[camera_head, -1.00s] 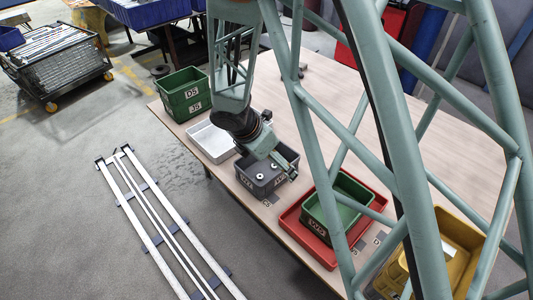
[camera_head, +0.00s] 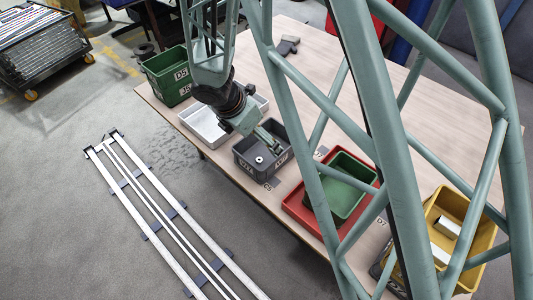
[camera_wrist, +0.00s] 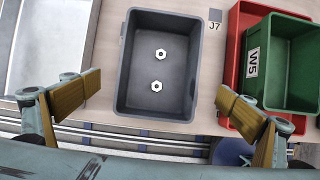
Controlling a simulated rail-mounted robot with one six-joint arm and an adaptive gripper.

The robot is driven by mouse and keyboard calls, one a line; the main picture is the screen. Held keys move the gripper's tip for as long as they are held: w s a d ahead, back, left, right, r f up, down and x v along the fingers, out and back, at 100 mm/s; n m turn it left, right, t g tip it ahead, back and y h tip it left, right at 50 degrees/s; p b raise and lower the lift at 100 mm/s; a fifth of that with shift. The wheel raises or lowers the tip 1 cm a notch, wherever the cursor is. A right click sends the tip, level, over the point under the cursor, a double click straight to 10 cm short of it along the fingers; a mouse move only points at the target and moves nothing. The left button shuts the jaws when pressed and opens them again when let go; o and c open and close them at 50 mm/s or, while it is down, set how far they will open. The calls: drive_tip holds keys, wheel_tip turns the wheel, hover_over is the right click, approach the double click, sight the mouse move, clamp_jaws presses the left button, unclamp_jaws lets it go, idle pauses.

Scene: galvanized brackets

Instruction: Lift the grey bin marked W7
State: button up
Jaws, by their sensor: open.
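The grey bin (camera_head: 244,165) stands on the table between a pale tray and a red tray. Its labels are too small to read surely in the head view. In the wrist view the grey bin (camera_wrist: 140,85) is open-topped with two hex nuts lying on its floor; its outer labels are hidden there. My gripper (camera_wrist: 159,88) is open and empty, one finger toward each side of the bin in that picture, with no contact visible. In the head view my gripper (camera_head: 268,138) is over the bin and covers part of its far side.
A pale tray (camera_head: 193,113) is close left of the bin. On the right, a red tray (camera_head: 294,203) holds a green bin (camera_head: 349,196) marked W5 in the wrist view. A green bin (camera_head: 165,80) stands far left, a yellow bin (camera_head: 481,232) far right. The table's back is mostly clear.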

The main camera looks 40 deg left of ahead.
drive_tip(key=b, duration=0.2)
approach(268, 154)
drive_tip(key=shift+x, duration=0.9)
drive_tip(key=shift+w, duration=0.25)
drive_tip(key=shift+b+x, duration=0.95)
drive_tip(key=shift+x, duration=1.6)
drive_tip(key=shift+s, duration=0.1)
drive_tip(key=c, duration=0.8)
